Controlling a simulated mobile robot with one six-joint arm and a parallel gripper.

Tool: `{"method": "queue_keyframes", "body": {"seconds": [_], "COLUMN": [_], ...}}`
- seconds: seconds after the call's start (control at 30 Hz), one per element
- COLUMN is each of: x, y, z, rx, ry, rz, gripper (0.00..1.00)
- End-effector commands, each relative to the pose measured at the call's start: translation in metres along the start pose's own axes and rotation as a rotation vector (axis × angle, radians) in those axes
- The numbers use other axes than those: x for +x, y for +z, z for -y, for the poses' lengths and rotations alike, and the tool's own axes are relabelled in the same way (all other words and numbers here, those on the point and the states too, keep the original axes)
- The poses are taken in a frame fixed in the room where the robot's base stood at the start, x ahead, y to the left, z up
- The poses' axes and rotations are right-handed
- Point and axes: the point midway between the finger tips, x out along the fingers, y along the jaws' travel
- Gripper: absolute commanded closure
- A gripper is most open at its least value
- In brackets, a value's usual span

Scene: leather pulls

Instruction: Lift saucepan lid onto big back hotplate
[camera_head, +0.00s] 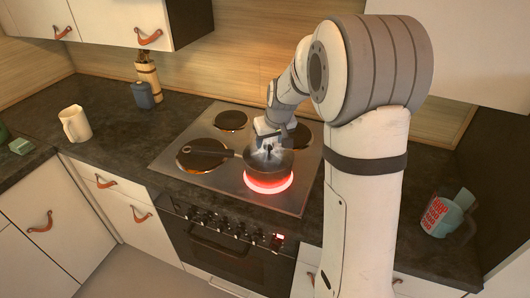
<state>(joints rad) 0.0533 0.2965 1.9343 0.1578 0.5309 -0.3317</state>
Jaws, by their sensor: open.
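A dark saucepan (285,168) stands on the glowing red front right hotplate (268,187), its handle pointing left over the front left hotplate (195,163). A pale, shiny patch in the pan's top looks like the saucepan lid (262,158), but its outline is unclear. My gripper (268,147) is open, pointing down at the middle of the pan's top. I cannot tell whether its fingers touch the lid. The back left hotplate (231,120) is bare and looks small. The back right hotplate (303,135) is partly hidden by my arm.
The steel hob (160,163) is set in a dark worktop (110,130). A cream mug (75,124), a blue-grey bottle (143,96) and a utensil holder (149,78) stand left. A pale blue jug with red lettering (445,213) stands right. Cupboards hang above.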

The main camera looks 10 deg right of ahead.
Motion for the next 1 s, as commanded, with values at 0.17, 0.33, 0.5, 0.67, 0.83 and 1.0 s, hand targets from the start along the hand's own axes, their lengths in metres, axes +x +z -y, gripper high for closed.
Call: {"method": "queue_keyframes", "body": {"seconds": [0.17, 0.33, 0.5, 0.67, 0.83, 1.0], "x": [0.024, 0.035, 0.035, 0.035, 0.035, 0.035], "y": [-0.002, -0.002, -0.001, -0.001, -0.001, -0.001], "z": [0.0, -0.001, -0.001, -0.001, -0.001, -0.002], "rx": [0.002, 0.001, 0.001, 0.002, 0.002, 0.003], "ry": [-0.001, 0.0, 0.0, 0.001, 0.001, 0.001], "rz": [0.004, 0.0, 0.0, 0.0, 0.0, 0.0], "gripper": [0.47, 0.47, 0.47, 0.58, 0.71, 0.85]}}
